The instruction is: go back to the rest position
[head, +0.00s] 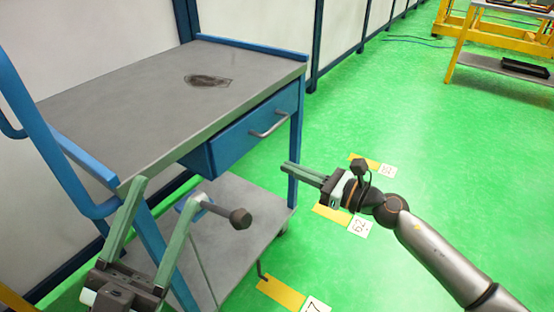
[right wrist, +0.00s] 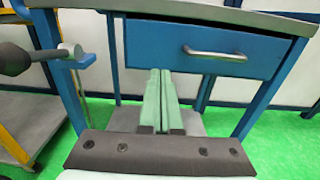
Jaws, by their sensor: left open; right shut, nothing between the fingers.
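My left gripper (head: 160,225) is at the lower left of the head view, in front of the cart's left front corner. Its two green fingers are spread apart with nothing between them. My right gripper (head: 288,170) is right of the cart's front right leg in the head view, its fingers pointing left. In the right wrist view its green fingers (right wrist: 160,78) are together and empty, pointing at the front of the cart below its drawer. From the pictures I cannot tell whether the fingertips touch the cart.
A blue cart with a grey top (head: 150,105) stands at the left. Its blue drawer (head: 255,130) has a metal handle, and a lower shelf (head: 250,205) sits beneath. A yellow frame (head: 490,35) with a black tray (head: 525,68) stands at the back right.

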